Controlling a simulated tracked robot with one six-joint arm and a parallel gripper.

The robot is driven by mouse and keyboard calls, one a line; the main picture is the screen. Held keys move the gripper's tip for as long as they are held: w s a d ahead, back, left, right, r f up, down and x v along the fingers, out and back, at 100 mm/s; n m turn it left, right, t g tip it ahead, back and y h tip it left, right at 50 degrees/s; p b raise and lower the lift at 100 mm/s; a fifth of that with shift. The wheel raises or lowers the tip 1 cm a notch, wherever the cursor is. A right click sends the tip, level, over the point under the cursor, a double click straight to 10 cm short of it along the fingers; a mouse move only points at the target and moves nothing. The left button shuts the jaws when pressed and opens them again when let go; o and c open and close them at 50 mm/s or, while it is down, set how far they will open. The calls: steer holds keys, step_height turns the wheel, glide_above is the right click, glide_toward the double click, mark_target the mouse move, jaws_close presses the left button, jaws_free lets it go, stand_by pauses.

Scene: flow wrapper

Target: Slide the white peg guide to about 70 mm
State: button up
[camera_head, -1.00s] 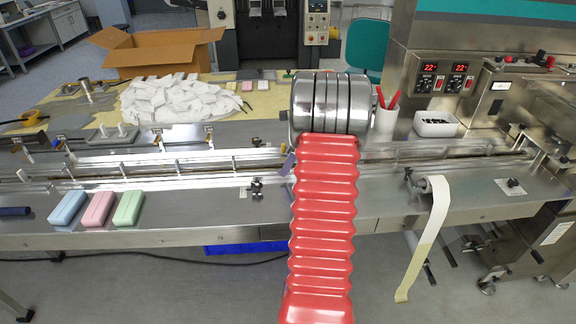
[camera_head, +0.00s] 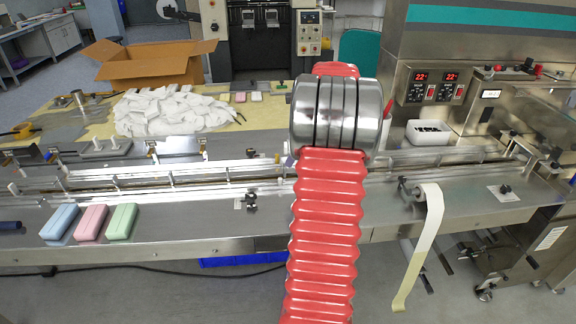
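My arm, a red ribbed sleeve with a silver ringed joint, rises through the middle of the picture over the flow wrapper's bed (camera_head: 190,225). My gripper is hidden behind that joint, so its fingers do not show. I cannot single out the white peg guide for certain. A pale plate with two upright pegs (camera_head: 104,148) lies at the left behind the rails. My arm covers the bed's middle and the rails there.
Blue (camera_head: 61,221), pink (camera_head: 92,222) and green (camera_head: 122,221) bars lie at the front left. Behind are a heap of white packs (camera_head: 170,110) and a cardboard box (camera_head: 155,66). A film roll (camera_head: 428,196) and a white bin (camera_head: 428,132) stand right of my arm.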

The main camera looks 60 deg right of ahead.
steer(key=v, duration=0.3)
steer(key=shift+s+r, duration=0.1)
steer(key=shift+r, duration=0.15)
stand_by(0.5)
step_height(320, 180, down, 4)
steer(key=s+a+n+g, duration=0.1)
steer(key=s+a+n, duration=0.2)
steer(key=n, duration=0.4)
steer(key=s+a+r+n, duration=0.1)
steer(key=a+n, duration=0.7)
steer(key=a, duration=0.8)
steer(key=s+a+r+n+t+h, duration=0.1)
steer(key=a+r+n, duration=0.3)
steer(key=a, duration=1.2)
steer(key=s+a+r+n+t, duration=0.1)
steer(key=s+a+r+n, duration=0.2)
steer(key=a+n, duration=1)
steer(key=a, duration=0.3)
steer(key=shift+a, duration=0.3)
